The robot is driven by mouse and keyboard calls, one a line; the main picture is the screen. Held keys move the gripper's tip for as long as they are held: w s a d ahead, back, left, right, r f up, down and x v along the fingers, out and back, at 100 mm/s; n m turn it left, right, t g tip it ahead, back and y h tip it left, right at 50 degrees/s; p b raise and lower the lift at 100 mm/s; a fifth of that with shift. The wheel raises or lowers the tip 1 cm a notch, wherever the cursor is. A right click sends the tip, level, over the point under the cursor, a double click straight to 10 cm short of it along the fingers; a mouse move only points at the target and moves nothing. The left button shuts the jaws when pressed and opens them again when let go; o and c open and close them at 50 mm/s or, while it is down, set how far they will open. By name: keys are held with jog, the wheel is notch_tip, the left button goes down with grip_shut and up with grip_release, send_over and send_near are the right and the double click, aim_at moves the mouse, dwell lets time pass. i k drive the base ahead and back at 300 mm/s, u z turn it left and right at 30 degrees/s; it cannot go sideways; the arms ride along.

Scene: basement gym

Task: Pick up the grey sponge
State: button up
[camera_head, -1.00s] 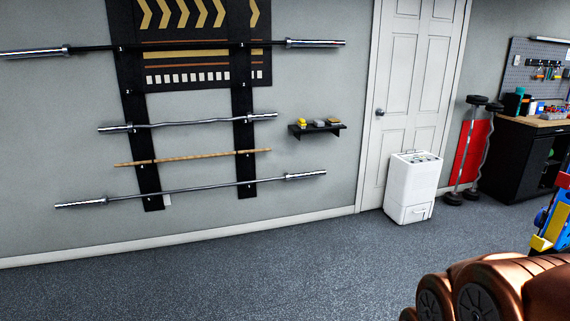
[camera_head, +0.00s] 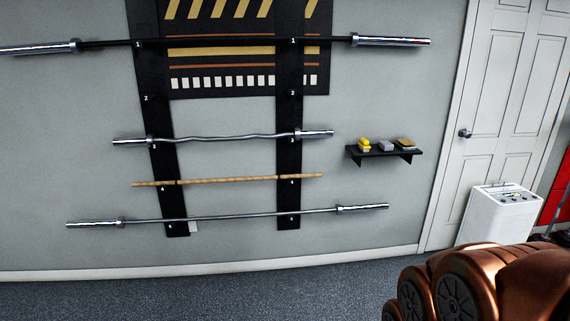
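A small grey block (camera_head: 387,146), which looks like the grey sponge, sits on a black wall shelf (camera_head: 380,155) right of the barbell rack. It lies between a yellow item (camera_head: 364,145) on its left and a brownish-yellow block (camera_head: 405,143) on its right, with small gaps. My gripper is out of view. Only copper-coloured rounded links of my arm show at the bottom right, well below the shelf in the picture.
Several bars, including a long barbell (camera_head: 240,42) and a wooden stick (camera_head: 228,180), hang on the wall left of the shelf. A white door (camera_head: 500,110) and a white box-shaped appliance (camera_head: 503,213) stand to the right. The visible floor (camera_head: 200,297) is clear.

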aim_at(386, 145)
jog(key=u, duration=0.05)
jog(key=i, duration=1.75)
jog(key=z, duration=0.25)
jog(key=i, duration=2)
jog(key=z, duration=0.3)
